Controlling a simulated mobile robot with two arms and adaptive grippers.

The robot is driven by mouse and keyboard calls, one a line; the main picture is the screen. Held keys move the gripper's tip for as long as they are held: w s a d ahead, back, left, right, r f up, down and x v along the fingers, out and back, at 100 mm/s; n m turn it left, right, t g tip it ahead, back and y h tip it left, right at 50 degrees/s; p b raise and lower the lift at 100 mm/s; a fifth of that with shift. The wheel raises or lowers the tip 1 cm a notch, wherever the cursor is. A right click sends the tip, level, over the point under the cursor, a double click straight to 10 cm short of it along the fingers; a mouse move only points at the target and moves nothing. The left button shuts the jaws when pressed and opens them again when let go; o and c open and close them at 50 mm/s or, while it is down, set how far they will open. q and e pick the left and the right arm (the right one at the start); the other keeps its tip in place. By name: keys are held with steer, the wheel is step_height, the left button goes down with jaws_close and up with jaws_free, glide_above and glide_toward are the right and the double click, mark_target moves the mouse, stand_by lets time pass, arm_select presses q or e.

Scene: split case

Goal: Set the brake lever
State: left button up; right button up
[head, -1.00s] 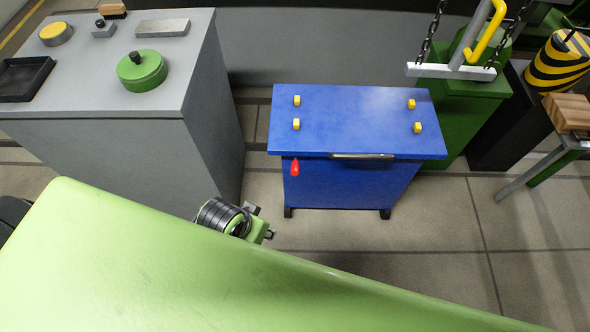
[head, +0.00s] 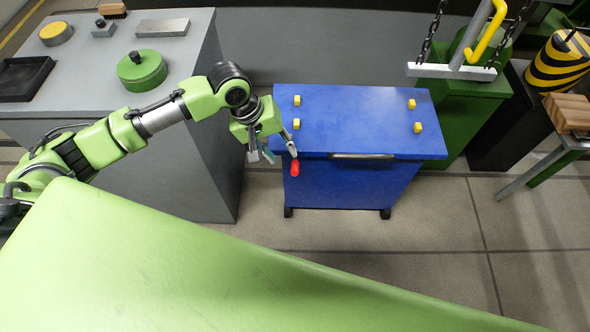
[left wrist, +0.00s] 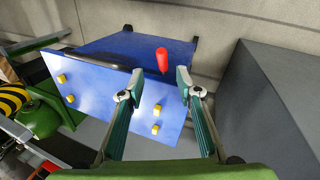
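The brake lever shows as a red handle (head: 295,168) on the front left of a blue cart (head: 350,130), just below the edge of its top. In the left wrist view the red handle (left wrist: 162,60) stands out from the cart, a little beyond the fingertips and between their lines. My left gripper (head: 274,154) is at the cart's front left corner, close to the lever. In the left wrist view its two fingers (left wrist: 159,84) are spread wide with nothing between them. Whether a finger touches the lever cannot be told. My right gripper is not in view.
The cart's top carries several yellow blocks (head: 417,127) and its front has a bar handle (head: 362,156). A grey cabinet (head: 200,190) stands close on the left. A hanging frame with chains (head: 450,71) is at the back right. The floor in front of the cart is clear.

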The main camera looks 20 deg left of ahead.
mark_target(293, 169)
arm_select(q)
steer(key=shift+n, duration=0.3)
steer(key=x, duration=0.8)
steer(key=b+x, duration=0.1)
steer(key=x, duration=0.4)
steer(key=shift+w+a+f, duration=0.15)
steer(key=shift+w+a, duration=0.15)
steer(key=shift+a, duration=0.05)
jaws_close()
